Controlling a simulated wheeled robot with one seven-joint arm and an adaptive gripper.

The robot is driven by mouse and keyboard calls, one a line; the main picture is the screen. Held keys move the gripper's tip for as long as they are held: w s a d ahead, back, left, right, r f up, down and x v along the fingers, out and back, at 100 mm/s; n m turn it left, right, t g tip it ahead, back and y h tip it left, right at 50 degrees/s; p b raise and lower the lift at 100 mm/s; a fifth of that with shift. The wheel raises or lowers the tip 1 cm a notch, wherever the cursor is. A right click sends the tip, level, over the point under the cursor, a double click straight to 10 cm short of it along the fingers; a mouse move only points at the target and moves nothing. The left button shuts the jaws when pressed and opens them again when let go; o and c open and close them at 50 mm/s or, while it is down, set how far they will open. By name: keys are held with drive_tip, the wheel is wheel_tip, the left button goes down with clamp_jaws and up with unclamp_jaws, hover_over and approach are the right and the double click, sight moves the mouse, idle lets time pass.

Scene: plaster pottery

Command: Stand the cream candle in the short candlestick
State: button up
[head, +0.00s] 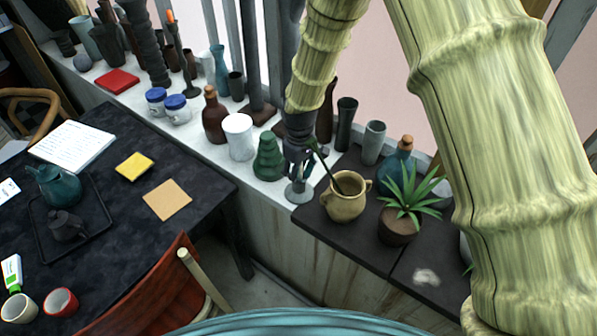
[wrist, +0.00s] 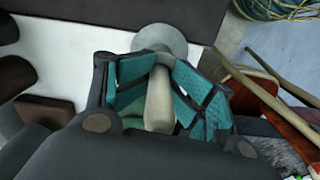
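The candle is upright and lies along the line of the gripper. Directly below it is the short grey candlestick (head: 299,193), whose round base also shows in the wrist view (wrist: 163,38). The candlestick stands on the white shelf.
A green vase (head: 268,158) and a white jar (head: 239,137) stand left of my gripper. A tan pot (head: 345,198) with a stick in it stands close on the right, beside a potted plant (head: 398,222). Bottles and vases crowd behind.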

drive_tip(key=shift+w+r, duration=0.1)
drive_tip(key=shift+r, duration=0.5)
wheel_tip(320, 180, up, 11)
drive_tip(key=shift+f, duration=0.1)
idle(0.8)
